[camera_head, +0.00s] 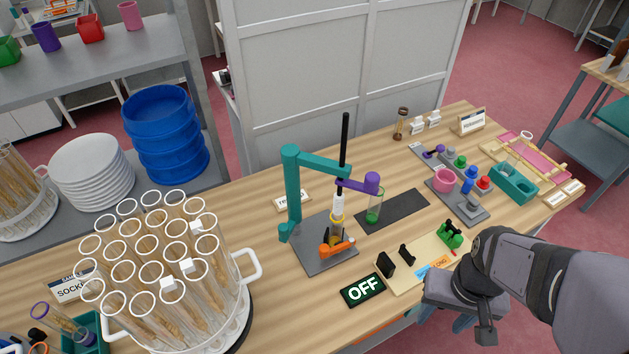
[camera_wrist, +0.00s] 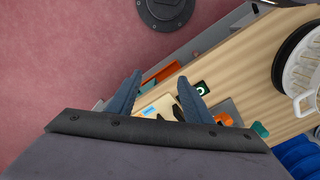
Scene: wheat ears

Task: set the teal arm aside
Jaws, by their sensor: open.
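The teal arm (camera_head: 292,190) stands upright on a dark grey base plate (camera_head: 312,258) in the head view. Its top bends right toward a black rod (camera_head: 344,145). A purple clamp arm (camera_head: 358,185) and an orange clamp (camera_head: 337,248) are around the same rod, with a small tube between them. My gripper (camera_wrist: 160,77) is open and empty in the wrist view. In the head view my gripper is at the table's front edge, right of the teal arm and well apart from it. A small teal patch (camera_wrist: 260,129) shows in the wrist view; I cannot tell whether it is the arm.
A large rack of glass tubes (camera_head: 175,265) stands left of the teal arm. A black OFF sign (camera_head: 363,290) and a cream board (camera_head: 415,268) lie between it and my gripper. A dark mat (camera_head: 395,208) lies right of the stand.

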